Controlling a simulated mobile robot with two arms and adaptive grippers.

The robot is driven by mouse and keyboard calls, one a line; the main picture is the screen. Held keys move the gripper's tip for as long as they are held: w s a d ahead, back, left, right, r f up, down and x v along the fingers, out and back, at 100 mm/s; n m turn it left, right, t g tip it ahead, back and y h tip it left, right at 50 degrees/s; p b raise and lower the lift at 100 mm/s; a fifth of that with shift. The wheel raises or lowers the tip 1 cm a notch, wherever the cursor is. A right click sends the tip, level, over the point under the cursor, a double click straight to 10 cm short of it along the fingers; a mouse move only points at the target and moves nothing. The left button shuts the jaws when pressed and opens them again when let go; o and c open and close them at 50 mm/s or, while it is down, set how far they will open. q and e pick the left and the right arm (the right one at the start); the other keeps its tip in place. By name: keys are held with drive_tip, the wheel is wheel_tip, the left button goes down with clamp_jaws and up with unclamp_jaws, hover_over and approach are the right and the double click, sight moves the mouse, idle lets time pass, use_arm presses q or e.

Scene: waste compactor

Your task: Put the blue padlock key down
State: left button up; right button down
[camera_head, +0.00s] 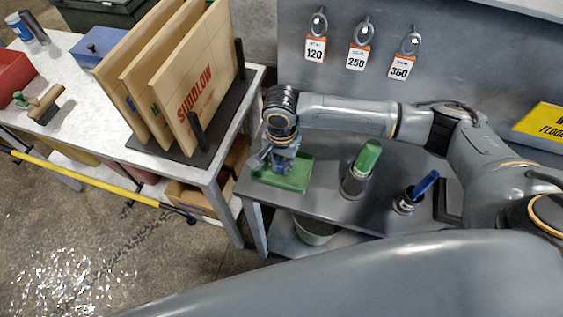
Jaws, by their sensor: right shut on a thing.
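My right gripper (278,164) points down over a small green tray (298,176) at the left end of the grey metal table. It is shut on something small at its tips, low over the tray. The blue padlock key is too small and too covered by the fingers to make out clearly. I cannot tell whether it touches the tray. My left gripper is not in view.
A green-handled item (367,157) and a blue-handled item (424,185) stand in dark holders right of the tray. Tags numbered 120 (315,48), 250 (358,58) and 360 (401,66) hang behind. Upright wooden boards (188,90) stand on the left table.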

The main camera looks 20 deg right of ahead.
drive_tip(key=shift+f, duration=0.6)
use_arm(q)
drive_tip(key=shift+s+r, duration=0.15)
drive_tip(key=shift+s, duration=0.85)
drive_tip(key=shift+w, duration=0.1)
use_arm(e)
drive_tip(key=c, duration=1.3)
unclamp_jaws()
drive_tip(key=shift+o, duration=0.2)
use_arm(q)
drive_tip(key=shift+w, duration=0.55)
